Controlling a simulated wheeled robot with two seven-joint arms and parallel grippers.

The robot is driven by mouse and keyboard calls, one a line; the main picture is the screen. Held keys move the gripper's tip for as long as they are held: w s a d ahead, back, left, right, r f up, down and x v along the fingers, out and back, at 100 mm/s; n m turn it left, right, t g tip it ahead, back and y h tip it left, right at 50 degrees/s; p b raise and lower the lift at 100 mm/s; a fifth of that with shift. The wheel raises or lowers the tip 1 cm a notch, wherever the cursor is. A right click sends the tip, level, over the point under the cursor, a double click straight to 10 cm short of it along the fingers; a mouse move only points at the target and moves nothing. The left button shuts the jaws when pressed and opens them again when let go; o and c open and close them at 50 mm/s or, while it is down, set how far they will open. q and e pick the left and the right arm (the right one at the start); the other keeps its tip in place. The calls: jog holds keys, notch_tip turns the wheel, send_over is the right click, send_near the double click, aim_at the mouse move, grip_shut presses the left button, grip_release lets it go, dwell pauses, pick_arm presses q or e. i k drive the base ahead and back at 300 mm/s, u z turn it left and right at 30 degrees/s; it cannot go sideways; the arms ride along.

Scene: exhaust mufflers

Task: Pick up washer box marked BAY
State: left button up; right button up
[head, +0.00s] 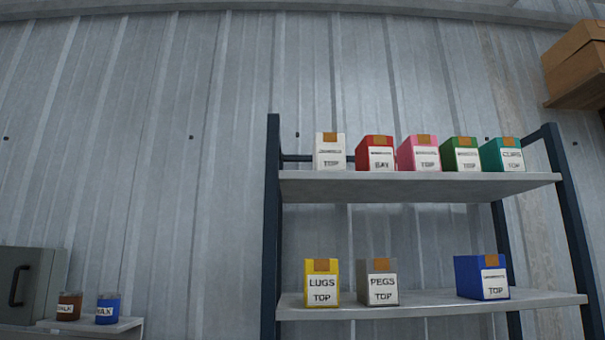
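A red box (367,149) stands on the upper shelf board (420,188), second from the left. Neither of my grippers shows in the head view.
A green and a teal box (501,154) stand farther right. The lower board (420,305) holds yellow LUGS (322,283), grey PEGS (377,283) and blue (482,277) boxes. Dark posts (271,230) flank the boards. Two cans (108,308) stand at lower left; a cardboard box (575,65) is upper right.

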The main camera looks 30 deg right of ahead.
aim_at(374, 153)
jog(key=z, duration=0.35)
jog(key=i, duration=1.1)
jog(key=z, duration=0.85)
